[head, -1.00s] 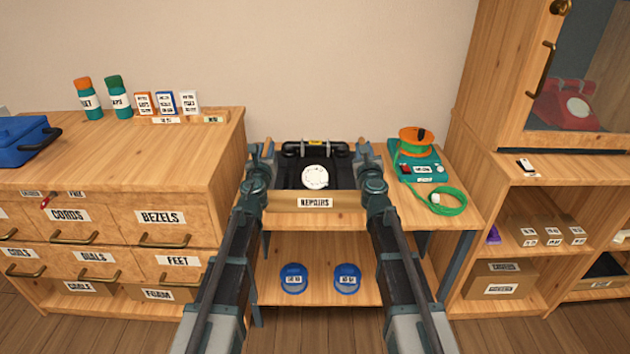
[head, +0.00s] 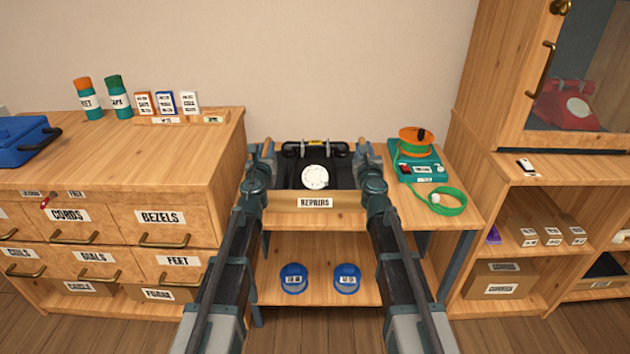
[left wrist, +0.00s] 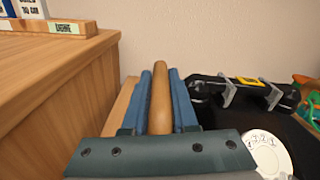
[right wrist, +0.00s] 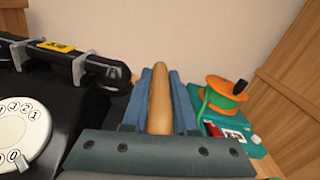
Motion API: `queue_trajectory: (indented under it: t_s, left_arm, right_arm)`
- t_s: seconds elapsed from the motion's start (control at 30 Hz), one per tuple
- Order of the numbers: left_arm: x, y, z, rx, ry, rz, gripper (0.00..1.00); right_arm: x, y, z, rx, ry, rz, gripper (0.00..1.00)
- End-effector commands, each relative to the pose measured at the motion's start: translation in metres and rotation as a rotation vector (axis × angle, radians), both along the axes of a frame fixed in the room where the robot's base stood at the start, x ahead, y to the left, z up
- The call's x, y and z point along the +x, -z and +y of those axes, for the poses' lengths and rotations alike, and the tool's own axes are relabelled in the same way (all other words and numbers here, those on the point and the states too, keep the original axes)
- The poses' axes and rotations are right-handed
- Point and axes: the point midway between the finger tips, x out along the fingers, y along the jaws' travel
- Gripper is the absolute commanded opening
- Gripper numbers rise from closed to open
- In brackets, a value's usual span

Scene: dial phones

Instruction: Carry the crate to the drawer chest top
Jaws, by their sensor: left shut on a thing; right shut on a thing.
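The wooden crate (head: 290,202), labelled "REPAIRS" on its front, is at the middle workbench with a black dial phone (head: 315,165) in it. My left gripper (head: 262,150) is shut on the crate's left handle, a wooden bar (left wrist: 160,95) between its blue fingers in the left wrist view. My right gripper (head: 368,150) is shut on the right handle, a similar bar (right wrist: 158,100) in the right wrist view. I cannot tell whether the crate's underside touches the bench. The drawer chest (head: 190,160) stands to the left, its top higher than the bench.
On the chest top are a blue toolbox (head: 20,138), two bottles (head: 118,97) and small boxes in a rack (head: 165,105); its right front part is clear. A teal device with an orange spool (head: 415,160) and green cord stands right of the crate. Blue tubs (head: 293,278) sit below.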

Motion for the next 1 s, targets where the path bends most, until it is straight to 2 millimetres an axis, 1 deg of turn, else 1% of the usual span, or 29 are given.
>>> queue_trajectory:
  t_s: [0.47,0.67,1.0]
  left_arm:
    - [0.001,-0.005,0.0,-0.003,-0.001,0.0,0.0]
    - [0.001,-0.016,0.0,-0.003,-0.002,0.0,0.0]
    - [0.001,-0.043,0.001,-0.003,-0.002,0.0,0.0]
  right_arm:
    - [-0.001,-0.005,0.001,-0.003,-0.002,0.0,0.0]
    - [-0.001,-0.016,0.001,-0.003,-0.003,0.0,0.0]
    - [-0.001,-0.043,0.001,-0.003,-0.003,0.0,0.0]
